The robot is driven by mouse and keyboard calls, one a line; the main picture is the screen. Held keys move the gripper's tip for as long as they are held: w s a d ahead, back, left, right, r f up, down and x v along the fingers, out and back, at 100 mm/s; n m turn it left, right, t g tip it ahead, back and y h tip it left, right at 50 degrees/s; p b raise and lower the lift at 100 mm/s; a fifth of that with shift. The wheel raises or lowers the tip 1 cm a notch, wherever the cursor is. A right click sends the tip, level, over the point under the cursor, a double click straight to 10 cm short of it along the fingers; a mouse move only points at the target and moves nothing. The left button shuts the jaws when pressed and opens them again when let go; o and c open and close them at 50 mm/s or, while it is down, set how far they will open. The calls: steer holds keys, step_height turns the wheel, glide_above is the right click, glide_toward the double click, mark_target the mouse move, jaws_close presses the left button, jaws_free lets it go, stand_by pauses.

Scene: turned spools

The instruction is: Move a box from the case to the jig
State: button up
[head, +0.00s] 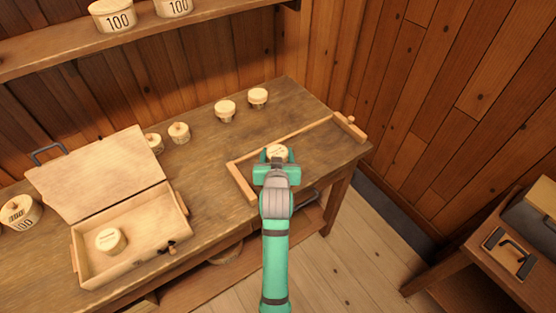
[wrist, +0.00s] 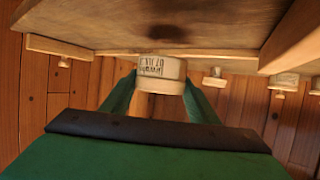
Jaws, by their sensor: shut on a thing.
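My gripper (head: 276,166) is shut on a small round pale wooden box (head: 277,151). In the wrist view the box (wrist: 162,74) sits between the green fingertips, with dark printing on its side. A shadow on the bench shows apart from it, so it seems held above the top.
Several round boxes stand along the bench's back, including one box (head: 225,110) behind the jig. A wooden block (head: 350,126) is at the jig's far right end. A shelf (head: 60,55) hangs above. A side table (head: 480,280) stands at the lower right.

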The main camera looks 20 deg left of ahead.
steer(key=shift+w+f, duration=0.35)
steer(key=shift+f, duration=0.75)
steer(key=shift+w+f, duration=0.1)
steer(key=shift+f, duration=0.8)
steer(key=shift+f, duration=0.2)
steer(key=o, duration=1)
steer(key=shift+r, duration=0.15)
steer(key=shift+s+d+r, duration=0.1)
steer(key=shift+s, duration=0.1)
steer(key=v, duration=1.1)
steer(key=shift+s+d+r, duration=0.15)
steer(key=shift+s+r, duration=0.05)
steer(key=shift+s, duration=0.05)
